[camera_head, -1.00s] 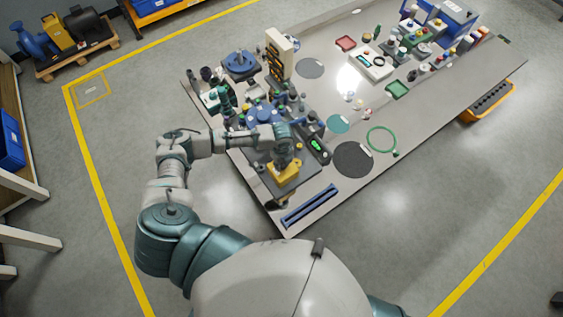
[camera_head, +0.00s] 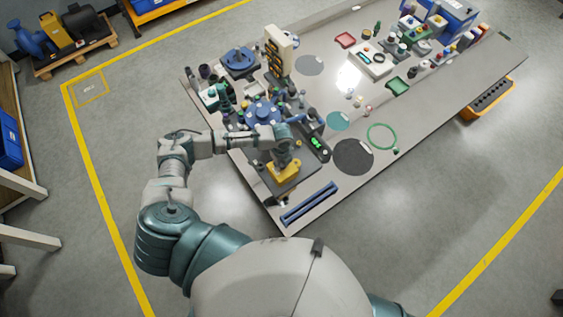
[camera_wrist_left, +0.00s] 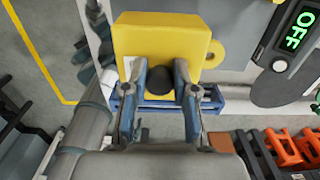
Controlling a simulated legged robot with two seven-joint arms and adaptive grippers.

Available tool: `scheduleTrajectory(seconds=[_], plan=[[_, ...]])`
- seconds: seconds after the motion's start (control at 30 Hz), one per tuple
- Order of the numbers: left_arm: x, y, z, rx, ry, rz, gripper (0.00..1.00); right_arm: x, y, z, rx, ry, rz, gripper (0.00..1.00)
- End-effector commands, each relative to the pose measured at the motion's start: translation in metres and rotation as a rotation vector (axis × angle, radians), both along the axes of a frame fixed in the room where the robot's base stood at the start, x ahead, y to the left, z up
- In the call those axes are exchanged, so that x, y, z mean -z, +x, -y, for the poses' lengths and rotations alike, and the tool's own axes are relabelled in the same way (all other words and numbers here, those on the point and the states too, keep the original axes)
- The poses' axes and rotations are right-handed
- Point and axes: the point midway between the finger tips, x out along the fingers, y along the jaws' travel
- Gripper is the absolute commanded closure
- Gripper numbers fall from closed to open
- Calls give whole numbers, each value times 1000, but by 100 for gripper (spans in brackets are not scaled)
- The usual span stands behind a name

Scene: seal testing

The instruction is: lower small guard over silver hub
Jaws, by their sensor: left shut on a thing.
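The small guard (camera_head: 283,172) is a yellow block at the near left corner of the workbench. My left gripper (camera_head: 284,158) is over it, with the forearm coming in from the left. In the left wrist view the yellow guard (camera_wrist_left: 165,38) fills the top middle. The two blue-grey fingers of my left gripper (camera_wrist_left: 160,92) are shut on a dark round knob (camera_wrist_left: 160,80) at the guard's near face. A yellow rounded lug (camera_wrist_left: 214,54) shows just right of the guard. I cannot make out the silver hub; the guard and gripper may hide it. My right gripper is out of view.
A box with a green display (camera_head: 318,146) stands right of the gripper and reads OFF in the wrist view. A blue rail (camera_head: 308,204) lies along the near edge. Blue flanged equipment (camera_head: 262,112) crowds the area behind. A dark disc (camera_head: 352,157) lies flat to the right.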

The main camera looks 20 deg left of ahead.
Motion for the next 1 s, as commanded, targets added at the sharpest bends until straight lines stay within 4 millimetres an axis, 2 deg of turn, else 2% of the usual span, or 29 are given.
scheduleTrajectory(seconds=[0.5, 0.53, 0.63, 1.0], plan=[[4, 0, 0, -1, -1, 1, 100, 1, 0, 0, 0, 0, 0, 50], [4, 0, 0, -1, -1, 1, 70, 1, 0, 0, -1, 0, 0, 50], [4, 0, 0, -1, -1, 1, 45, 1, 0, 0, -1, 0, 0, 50], [3, 0, 0, -1, 0, 0, 43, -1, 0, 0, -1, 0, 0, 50]])
